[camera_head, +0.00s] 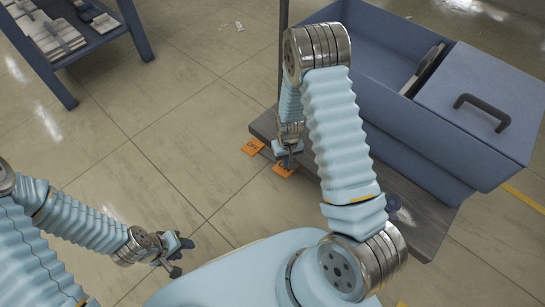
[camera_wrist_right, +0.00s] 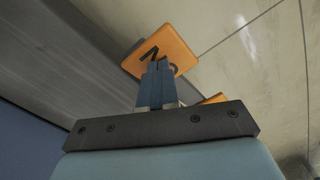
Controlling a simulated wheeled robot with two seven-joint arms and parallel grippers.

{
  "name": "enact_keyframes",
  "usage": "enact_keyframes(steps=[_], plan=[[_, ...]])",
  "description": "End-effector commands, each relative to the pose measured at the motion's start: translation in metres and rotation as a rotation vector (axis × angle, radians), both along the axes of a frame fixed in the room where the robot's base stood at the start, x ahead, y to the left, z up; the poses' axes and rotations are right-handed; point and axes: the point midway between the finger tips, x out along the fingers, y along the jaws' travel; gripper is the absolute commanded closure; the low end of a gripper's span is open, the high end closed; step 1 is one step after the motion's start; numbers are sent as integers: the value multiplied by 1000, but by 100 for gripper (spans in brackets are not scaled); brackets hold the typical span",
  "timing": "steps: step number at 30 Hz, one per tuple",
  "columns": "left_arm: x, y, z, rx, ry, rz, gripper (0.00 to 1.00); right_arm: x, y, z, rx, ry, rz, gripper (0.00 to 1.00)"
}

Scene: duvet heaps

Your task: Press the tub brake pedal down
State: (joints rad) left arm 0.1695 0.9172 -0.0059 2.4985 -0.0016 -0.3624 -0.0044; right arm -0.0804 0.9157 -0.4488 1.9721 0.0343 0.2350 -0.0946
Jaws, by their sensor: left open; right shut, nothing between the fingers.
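Two orange pedals stick out from the left edge of the tub's dark base: a left one (camera_head: 253,147) and a right one (camera_head: 281,171). Both carry dark lettering that is hard to read. My right gripper (camera_head: 288,161) is shut and empty, pointing down at the right pedal and partly covering it. In the right wrist view its closed fingertips (camera_wrist_right: 159,67) overlap an orange pedal (camera_wrist_right: 175,45); I cannot tell whether they touch. A second orange patch (camera_wrist_right: 217,98) is mostly hidden behind the gripper. My left gripper (camera_head: 180,257) is open and empty above the floor at lower left.
The blue tub (camera_head: 430,128) with a lid and dark handle stands on a grey base (camera_head: 432,222) at right. My right arm crosses in front of it. A blue shelf (camera_head: 98,42) with stacked items is at upper left. The tiled floor between is clear.

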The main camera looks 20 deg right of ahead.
Motion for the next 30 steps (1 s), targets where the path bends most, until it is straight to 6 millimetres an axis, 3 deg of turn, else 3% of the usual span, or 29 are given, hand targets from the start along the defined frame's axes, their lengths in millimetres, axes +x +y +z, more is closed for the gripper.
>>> enact_keyframes(steps=[11,30], plan=[[0,0,-1,0,0,0,57,0,0,-1,0,0,0,100],[0,0,-16,0,0,0,57,0,0,-20,0,-1,0,100]])
